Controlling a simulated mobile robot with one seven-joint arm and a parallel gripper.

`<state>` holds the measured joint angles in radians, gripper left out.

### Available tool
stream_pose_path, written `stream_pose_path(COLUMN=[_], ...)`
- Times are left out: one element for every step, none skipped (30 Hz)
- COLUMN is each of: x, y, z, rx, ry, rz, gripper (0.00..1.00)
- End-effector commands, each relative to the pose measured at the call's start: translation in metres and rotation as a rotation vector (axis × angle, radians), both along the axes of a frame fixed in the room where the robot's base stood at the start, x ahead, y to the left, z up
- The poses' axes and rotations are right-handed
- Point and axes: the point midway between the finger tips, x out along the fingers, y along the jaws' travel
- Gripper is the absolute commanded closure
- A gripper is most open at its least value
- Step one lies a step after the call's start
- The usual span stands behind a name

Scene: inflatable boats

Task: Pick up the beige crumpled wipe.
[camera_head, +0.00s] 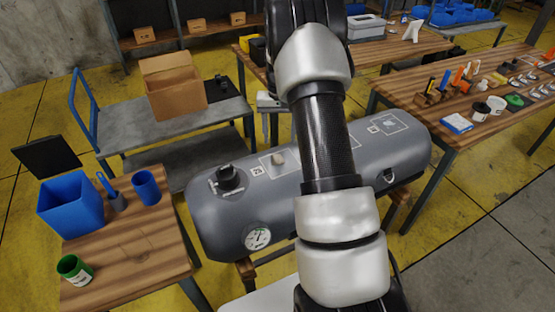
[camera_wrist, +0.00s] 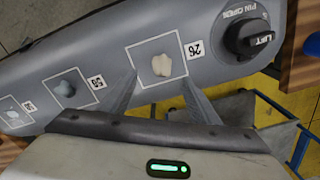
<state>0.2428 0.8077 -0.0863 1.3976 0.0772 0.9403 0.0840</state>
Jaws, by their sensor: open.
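The beige crumpled wipe (camera_head: 278,158) lies on top of the grey inflatable tube (camera_head: 225,205), inside a white outlined square near the black valve. In the wrist view the wipe (camera_wrist: 162,65) shows as a pale crumpled lump in the square beside the label 26. My gripper (camera_wrist: 159,76) is open and empty. Its two fingers point toward the tube, on either side of the wipe's square in the picture. The wipe appears just beyond the fingertips, and I see no contact. In the head view my arm covers the middle of the tube.
Two more squares on the tube hold a grey-blue lump (camera_wrist: 65,88) and a pale patch (camera_wrist: 12,112). The black valve (camera_wrist: 252,36) stands up beside the wipe's square. A cart with a cardboard box (camera_head: 173,88) stands behind; a cluttered wooden table (camera_head: 455,120) is at right.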

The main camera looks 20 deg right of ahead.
Motion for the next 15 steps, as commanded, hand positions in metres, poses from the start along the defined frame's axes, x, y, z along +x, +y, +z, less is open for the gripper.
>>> stream_pose_path(x=[-0.001,-0.001,-0.001,-0.001,-0.001,0.0,0.0,0.0,0.0,0.0,0.0,0.0,0.0,0.001,0.001], y=[0.0,0.0,0.0,0.0,0.0,0.0,0.0,0.0,0.0,0.0,0.001,0.001,0.002,0.003,0.004], z=[-0.011,-0.016,-0.022,-0.026,-0.029,-0.032,-0.034,-0.036,-0.037,-0.039,-0.041,-0.045,-0.049,-0.054,-0.06], rx=[0.002,0.002,0.001,0.001,0.001,0.0,0.0,0.0,0.0,0.0,0.0,0.001,0.001,0.001,0.002], ry=[0.004,0.004,0.002,0.003,0.002,0.001,0.0,0.0,0.0,0.0,0.001,0.002,0.002,0.002,0.004], rz=[0.0,0.0,0.0,0.0,0.0,0.0,0.0,0.0,0.0,0.0,0.0,0.001,0.001,0.001,0.001], gripper=[0.44,0.44,0.44,0.44,0.44,0.44,0.44,0.44,0.44,0.44,0.44,0.44,0.44,0.44,0.44])
